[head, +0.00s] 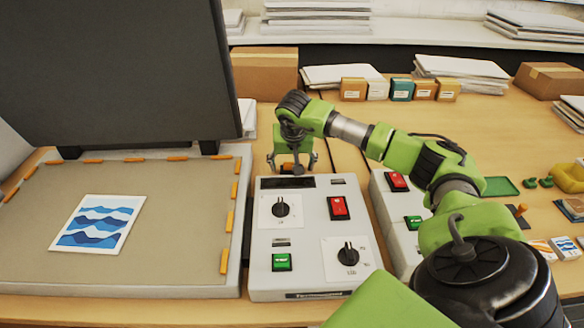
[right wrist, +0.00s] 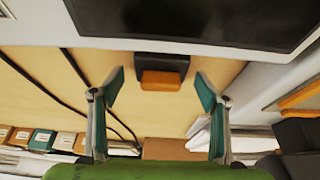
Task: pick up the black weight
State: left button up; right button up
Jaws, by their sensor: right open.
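The black weight (right wrist: 174,64), a small dark block with an orange part, lies on the wooden table against the back of the grey control box. In the right wrist view it sits between and just beyond the fingertips, with clear gaps on both sides. My right gripper (right wrist: 161,90) is open and empty, its green-padded fingers spread either side of it. In the head view my right gripper (head: 293,162) points down behind the control box; only a bit of orange (head: 291,169) shows beneath it. My left gripper is not in view.
The control box (head: 308,240) with knobs and switches stands directly in front. The laminator bed (head: 150,265), with a wave print (head: 98,222) and raised lid (head: 120,70), is left. Small cartons (head: 401,90) and paper stacks are behind. Cables (right wrist: 95,85) lie near the right gripper.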

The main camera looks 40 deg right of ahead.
jog(key=shift+c, duration=0.4)
jog(key=c, duration=1.3)
jog(key=shift+w+r, duration=0.1)
jog(key=c, duration=0.3)
jog(key=shift+r, duration=0.15)
